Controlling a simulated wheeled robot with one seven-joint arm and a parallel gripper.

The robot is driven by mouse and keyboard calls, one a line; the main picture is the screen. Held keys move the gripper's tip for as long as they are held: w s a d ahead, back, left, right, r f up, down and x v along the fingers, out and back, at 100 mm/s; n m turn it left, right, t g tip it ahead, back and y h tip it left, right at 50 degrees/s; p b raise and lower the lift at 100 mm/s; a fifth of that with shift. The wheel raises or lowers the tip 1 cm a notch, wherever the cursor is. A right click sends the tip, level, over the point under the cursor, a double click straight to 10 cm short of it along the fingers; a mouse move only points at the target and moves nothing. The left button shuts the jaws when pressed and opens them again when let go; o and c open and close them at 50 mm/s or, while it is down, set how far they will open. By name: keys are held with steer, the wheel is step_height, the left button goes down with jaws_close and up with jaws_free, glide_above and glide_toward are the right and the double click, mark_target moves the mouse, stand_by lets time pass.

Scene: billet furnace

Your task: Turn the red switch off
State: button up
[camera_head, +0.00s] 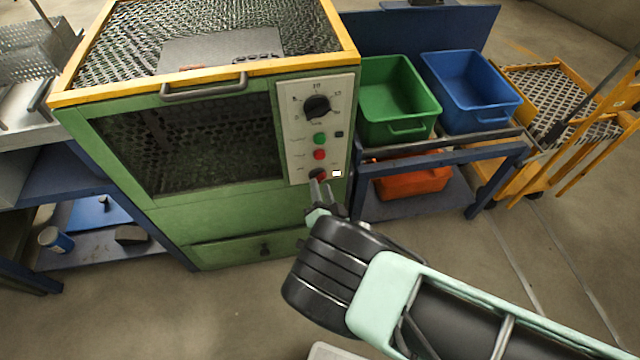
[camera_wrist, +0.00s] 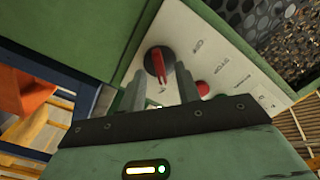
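The red switch (camera_head: 318,175) is a rotary knob with a red handle on a dark round base, low on the light control panel (camera_head: 298,120) of the green furnace. In the wrist view the red switch (camera_wrist: 159,64) shows just beyond my fingertips, its handle running nearly up and down the picture. My gripper (camera_head: 319,184) is at the lower part of the panel, close in front of the switch. In the wrist view my gripper (camera_wrist: 159,84) is open, with one finger to each side of the switch and nothing between them. I cannot tell whether the fingertips touch the panel.
Above the switch are a red button (camera_head: 319,155), a green button (camera_head: 320,139) and a black dial (camera_head: 317,106). A stand to the right holds a green bin (camera_head: 398,130) and a blue bin (camera_head: 475,118). Clear floor lies in front of the furnace.

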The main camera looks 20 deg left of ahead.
steer(key=shift+x, duration=1.1)
jaws_close()
steer(key=shift+f+n, duration=0.1)
steer(key=shift+n, duration=0.2)
steer(key=shift+n+b, duration=4.35)
steer(key=shift+n, duration=4.35)
